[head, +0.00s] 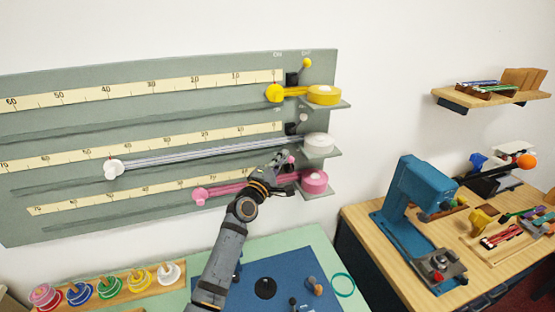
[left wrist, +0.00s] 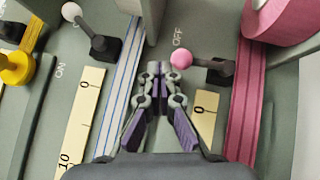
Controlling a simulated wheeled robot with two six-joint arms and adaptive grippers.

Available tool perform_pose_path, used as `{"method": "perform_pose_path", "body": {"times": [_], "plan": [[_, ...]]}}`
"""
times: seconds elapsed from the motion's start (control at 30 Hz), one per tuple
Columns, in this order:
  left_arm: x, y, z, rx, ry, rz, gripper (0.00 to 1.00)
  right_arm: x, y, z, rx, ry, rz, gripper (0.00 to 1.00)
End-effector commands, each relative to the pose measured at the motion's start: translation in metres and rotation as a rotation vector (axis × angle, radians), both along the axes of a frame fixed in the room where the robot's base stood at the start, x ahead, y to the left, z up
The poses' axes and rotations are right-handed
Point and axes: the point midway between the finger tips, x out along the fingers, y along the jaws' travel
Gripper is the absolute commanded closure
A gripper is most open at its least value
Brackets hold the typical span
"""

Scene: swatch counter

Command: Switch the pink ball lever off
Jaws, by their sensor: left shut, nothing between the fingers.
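The pink ball lever (left wrist: 181,59) shows in the left wrist view as a small pink ball on a black base, close beside the OFF label. Its stem leans left and slightly up, toward the OFF side; whether it is fully over, I cannot tell. In the head view the lever (head: 291,160) is partly hidden by my gripper. My left gripper (head: 281,158) is shut and empty at the panel's right end. In the left wrist view its fingertips (left wrist: 159,68) are just left of and below the pink ball; contact is unclear. My right gripper is not in view.
The grey panel (head: 230,70) also carries a yellow ball lever (head: 308,62) and a white ball lever (left wrist: 71,12). A pink ribbon roll (head: 315,182) sits on a bracket right of my gripper. A blue machine (head: 408,190) stands on the wooden table at right.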

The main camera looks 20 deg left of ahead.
Motion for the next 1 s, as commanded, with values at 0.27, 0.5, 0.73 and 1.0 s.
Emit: {"method": "perform_pose_path", "body": {"times": [0.27,0.5,0.73,1.0], "plan": [[0.006,-0.010,0.005,0.000,0.000,0.000,1.00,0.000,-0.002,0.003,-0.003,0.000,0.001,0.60],[0.009,-0.013,0.006,0.000,-0.001,0.000,1.00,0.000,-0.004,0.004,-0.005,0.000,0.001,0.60],[0.009,-0.014,0.006,0.001,-0.001,0.000,1.00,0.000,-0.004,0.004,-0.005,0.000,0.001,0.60],[0.009,-0.013,0.006,0.001,0.000,0.000,1.00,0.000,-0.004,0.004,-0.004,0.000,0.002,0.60]]}}
